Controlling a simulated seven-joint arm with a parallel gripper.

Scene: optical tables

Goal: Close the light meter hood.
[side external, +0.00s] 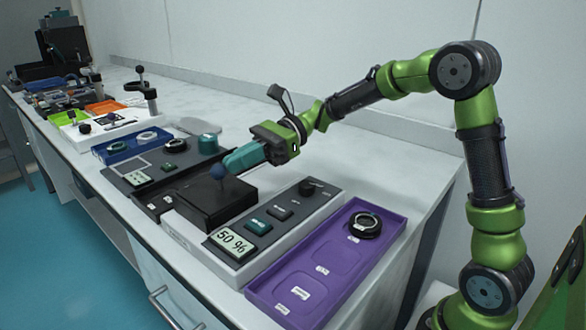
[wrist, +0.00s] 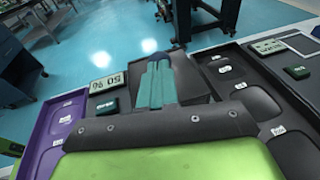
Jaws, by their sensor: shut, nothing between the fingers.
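The light meter hood (side external: 211,200) is a flat black box-like cover between the grey panels in the side external view. It lies low and roughly level; I cannot tell whether it is fully seated. In the wrist view the shut fingers (wrist: 157,84) reach over the dark hood (wrist: 192,80), and the knob (wrist: 149,46) shows just beyond the tips.
A panel with a "50 %" display (side external: 232,243) and a purple tray (side external: 330,262) holding a black ring stand to the right. A darker panel (side external: 138,180) and a blue tray (side external: 112,153) lie to the left. Bare bench (side external: 335,160) lies behind.

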